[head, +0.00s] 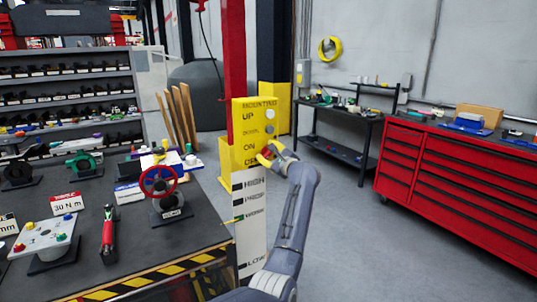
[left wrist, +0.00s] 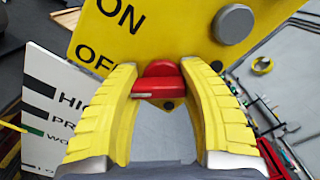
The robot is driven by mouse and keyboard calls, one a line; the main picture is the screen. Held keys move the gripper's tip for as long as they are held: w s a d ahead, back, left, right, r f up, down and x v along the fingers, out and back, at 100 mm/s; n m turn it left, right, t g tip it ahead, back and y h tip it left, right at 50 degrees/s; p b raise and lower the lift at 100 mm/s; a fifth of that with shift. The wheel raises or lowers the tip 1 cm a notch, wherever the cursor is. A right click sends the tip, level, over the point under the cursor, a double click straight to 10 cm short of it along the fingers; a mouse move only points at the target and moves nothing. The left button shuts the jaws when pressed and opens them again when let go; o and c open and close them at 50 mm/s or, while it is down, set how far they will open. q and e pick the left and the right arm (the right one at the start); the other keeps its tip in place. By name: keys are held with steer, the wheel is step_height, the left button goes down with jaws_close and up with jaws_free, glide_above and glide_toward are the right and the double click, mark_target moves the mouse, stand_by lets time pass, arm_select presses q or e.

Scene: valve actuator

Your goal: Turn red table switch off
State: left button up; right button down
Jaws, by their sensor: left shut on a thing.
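The red table switch (left wrist: 158,84) sits on a yellow panel (left wrist: 175,25), to the right of the OFF lettering in the left wrist view. In the head view the panel (head: 243,125) stands at the corner of the black table, marked UP, DOWN, ON and OFF. My left gripper (head: 268,154) is at the panel's lower right edge. Its yellow fingers lie on both sides of the red handle and are closed on it. The fingers hide most of the switch in the head view. I cannot tell whether it points to ON or OFF. My right gripper is not in view.
A grey round button (left wrist: 234,24) sits above the switch. A white level board (head: 249,215) hangs below the panel. The black table (head: 135,240) at left carries a red handwheel (head: 158,181) and other parts. A red drawer cabinet (head: 450,185) stands at right; the floor between is clear.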

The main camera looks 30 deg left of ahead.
arm_select(q)
steer(key=shift+s+a+r, duration=0.1)
steer(key=shift+s+a, duration=0.1)
steer(key=o, duration=0.8)
steer(key=shift+o, duration=1.1)
steer(key=shift+s, duration=0.15)
steer(key=o, duration=0.3)
steer(key=shift+d, duration=0.55)
steer(key=v, duration=1.1)
steer(key=shift+s, duration=0.15)
